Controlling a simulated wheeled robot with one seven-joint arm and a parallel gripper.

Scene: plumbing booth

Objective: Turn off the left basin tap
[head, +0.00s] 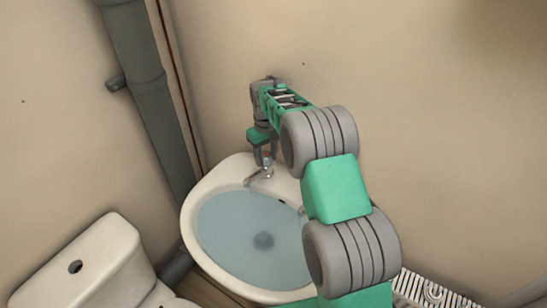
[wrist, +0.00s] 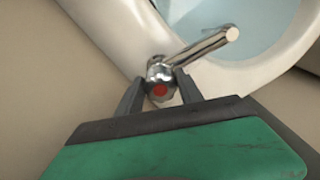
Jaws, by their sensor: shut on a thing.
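The left basin tap (head: 267,173) is chrome and stands on the back rim of the basin (head: 192,213). In the wrist view the tap (wrist: 205,44) shows its spout pointing over the bowl and a red-marked handle top (wrist: 159,90). My gripper (wrist: 161,84) is shut on the tap's handle, with one finger on each side. In the head view my gripper (head: 264,156) reaches down onto the tap from above. Water fills the bowl. I cannot tell whether water runs from the spout.
A toilet cistern (head: 85,262) stands at the lower left. A thick grey pipe (head: 150,100) runs down the wall corner. A white slatted rack (head: 430,291) is at the lower right. My arm hides the basin's right side. The wall is close behind the tap.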

